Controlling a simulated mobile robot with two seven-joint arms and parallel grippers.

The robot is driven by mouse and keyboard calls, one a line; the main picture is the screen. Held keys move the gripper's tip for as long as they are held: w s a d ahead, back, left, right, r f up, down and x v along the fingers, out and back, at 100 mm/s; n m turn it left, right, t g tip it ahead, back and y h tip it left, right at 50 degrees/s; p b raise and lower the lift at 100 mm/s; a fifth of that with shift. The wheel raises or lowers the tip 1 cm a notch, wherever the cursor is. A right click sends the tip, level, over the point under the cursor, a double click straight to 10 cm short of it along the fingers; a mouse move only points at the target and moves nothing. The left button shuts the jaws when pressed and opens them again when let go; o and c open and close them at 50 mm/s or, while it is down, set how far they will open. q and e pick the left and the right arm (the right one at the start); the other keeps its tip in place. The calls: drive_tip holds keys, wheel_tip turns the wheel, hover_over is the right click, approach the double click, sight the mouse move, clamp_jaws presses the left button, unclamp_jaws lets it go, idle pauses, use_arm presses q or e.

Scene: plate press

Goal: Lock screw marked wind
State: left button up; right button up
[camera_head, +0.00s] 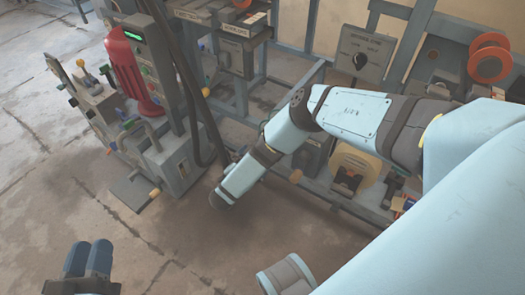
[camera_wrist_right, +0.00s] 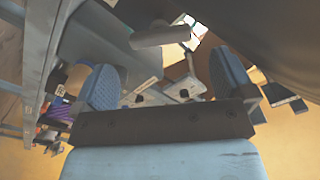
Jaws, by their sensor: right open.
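I cannot make out a screw marked wind in either view; the labels are too small to read with certainty. My left gripper (camera_head: 88,258) is at the bottom left of the head view, over bare floor. Its two blue fingers are side by side with nothing seen between them. My right arm crosses the head view from the right, and its fingers cannot be made out there. In the right wrist view my right gripper (camera_wrist_right: 164,84) has its blue fingers wide apart. A pale panel with dark knobs (camera_wrist_right: 142,97) shows beyond them; nothing is clearly held.
A machine with a red cylinder (camera_head: 131,72) stands at the upper left. A yellowish part (camera_head: 355,163) sits below my right arm. The floor (camera_head: 170,235) in front is clear.

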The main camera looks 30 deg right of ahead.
use_arm(q)
drive_tip(key=shift+d+f+m+g+b, duration=0.15)
drive_tip(key=shift+f+g+b, duration=0.35)
drive_tip(key=shift+f, duration=0.6)
drive_tip(key=shift+f+m+g+b, duration=0.15)
drive_tip(key=shift+f+g+b, duration=0.3)
drive_tip(key=shift+f, duration=0.65)
use_arm(e)
drive_tip(key=shift+x, duration=3.15)
drive_tip(key=shift+c, duration=0.2)
